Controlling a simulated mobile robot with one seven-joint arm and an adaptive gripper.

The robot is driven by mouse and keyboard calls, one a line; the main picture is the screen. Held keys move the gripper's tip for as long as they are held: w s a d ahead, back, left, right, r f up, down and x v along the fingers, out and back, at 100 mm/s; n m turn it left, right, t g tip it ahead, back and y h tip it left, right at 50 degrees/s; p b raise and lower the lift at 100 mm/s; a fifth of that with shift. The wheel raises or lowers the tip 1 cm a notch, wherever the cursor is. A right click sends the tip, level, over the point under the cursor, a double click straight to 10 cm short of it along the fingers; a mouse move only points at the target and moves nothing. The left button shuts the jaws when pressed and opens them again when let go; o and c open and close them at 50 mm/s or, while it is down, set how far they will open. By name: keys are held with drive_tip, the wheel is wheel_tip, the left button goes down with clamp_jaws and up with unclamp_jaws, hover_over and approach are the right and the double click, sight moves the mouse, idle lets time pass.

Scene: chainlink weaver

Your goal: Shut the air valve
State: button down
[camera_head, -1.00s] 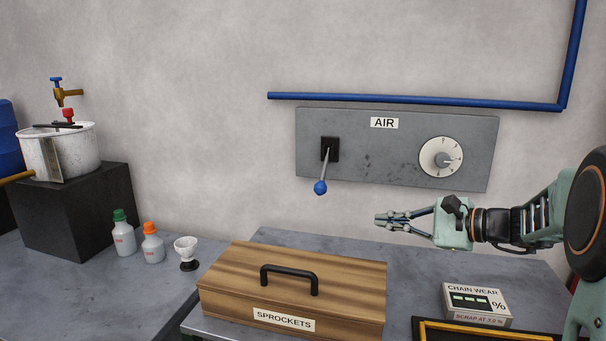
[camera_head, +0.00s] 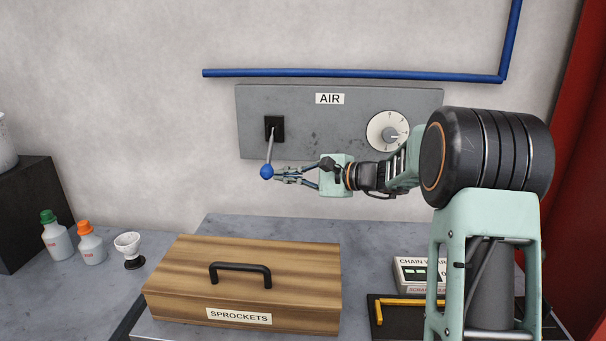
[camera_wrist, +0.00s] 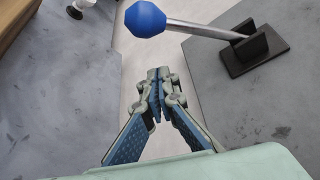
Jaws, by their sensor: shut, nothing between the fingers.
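The air valve is a lever with a blue ball knob (camera_head: 266,172) on a grey rod. It comes out of a black slotted mount (camera_head: 274,128) on the grey AIR panel (camera_head: 345,146) and hangs downward and outward. My gripper (camera_head: 277,177) is in front of the panel's lower edge, its tips just right of the knob in the head view. In the wrist view my gripper (camera_wrist: 159,76) is shut and empty. There the knob (camera_wrist: 145,19) is beyond the fingertips with a visible gap, and the rod runs right to the mount (camera_wrist: 254,50).
A white dial (camera_head: 388,133) is on the panel's right side. A blue pipe (camera_head: 350,73) runs above it. A wooden SPROCKETS box (camera_head: 180,276) with a black handle stands on the table below. Bottles, a small white cup (camera_head: 127,243) and a CHAIN WEAR box (camera_head: 408,272) are nearby.

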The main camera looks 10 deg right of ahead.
drive_tip(key=shift+s+a+r, duration=0.2)
drive_tip(key=shift+s+r, duration=0.1)
drive_tip(key=shift+s, duration=0.25)
drive_tip(key=shift+s+a+r, duration=0.2)
drive_tip(key=shift+s+r, duration=0.1)
drive_tip(key=shift+s, duration=0.3)
drive_tip(key=shift+s+a+r, duration=0.2)
drive_tip(key=shift+s+r, duration=0.1)
drive_tip(key=shift+s, duration=0.25)
drive_tip(key=shift+r+p, duration=0.15)
drive_tip(key=shift+p, duration=0.25)
